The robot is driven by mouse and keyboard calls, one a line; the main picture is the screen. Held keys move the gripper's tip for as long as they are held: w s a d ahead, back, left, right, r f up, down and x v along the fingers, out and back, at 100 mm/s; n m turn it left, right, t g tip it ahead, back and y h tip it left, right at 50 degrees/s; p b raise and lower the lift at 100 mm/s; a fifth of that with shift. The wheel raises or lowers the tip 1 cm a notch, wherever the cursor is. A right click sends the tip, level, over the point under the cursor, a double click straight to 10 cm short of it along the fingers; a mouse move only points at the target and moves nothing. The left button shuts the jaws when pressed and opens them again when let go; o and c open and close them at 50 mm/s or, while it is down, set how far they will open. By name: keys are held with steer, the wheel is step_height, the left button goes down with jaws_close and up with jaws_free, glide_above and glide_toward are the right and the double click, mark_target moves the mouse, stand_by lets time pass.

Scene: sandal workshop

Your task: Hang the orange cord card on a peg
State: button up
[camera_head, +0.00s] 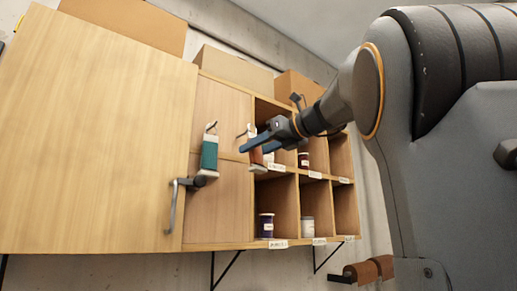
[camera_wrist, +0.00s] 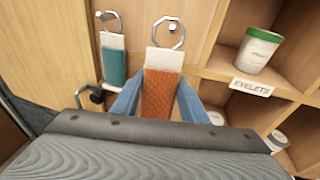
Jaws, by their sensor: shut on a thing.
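The orange cord card (camera_wrist: 160,95) has a white top and sits between the two blue fingers of my gripper (camera_wrist: 162,80) in the wrist view. In the head view the card (camera_head: 256,157) is partly hidden by the fingers (camera_head: 250,146). My gripper is shut on it. A metal peg with a ring-like hook (camera_wrist: 168,32) is right above the card's top in the wrist view. I cannot tell whether the card's top is on this peg. A teal cord card (camera_head: 209,155) hangs on another peg (camera_head: 211,127) to the left.
An open cabinet door with a handle (camera_head: 173,205) stands at the left. Cubbies with jars, including a green-lidded one (camera_wrist: 258,48) above the label EYELETS (camera_wrist: 252,87), are to the right. Cardboard boxes (camera_head: 235,66) stand on top of the cabinet.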

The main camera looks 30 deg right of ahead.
steer(key=shift+d+x, duration=0.25)
steer(key=shift+x, duration=1.1)
steer(key=shift+d+x, duration=0.25)
steer(key=shift+x, duration=1.05)
steer(key=shift+w+f, duration=0.15)
steer(key=shift+w, duration=0.1)
steer(key=o, duration=1.2)
steer(key=shift+c, duration=0.2)
steer(key=shift+s, duration=0.15)
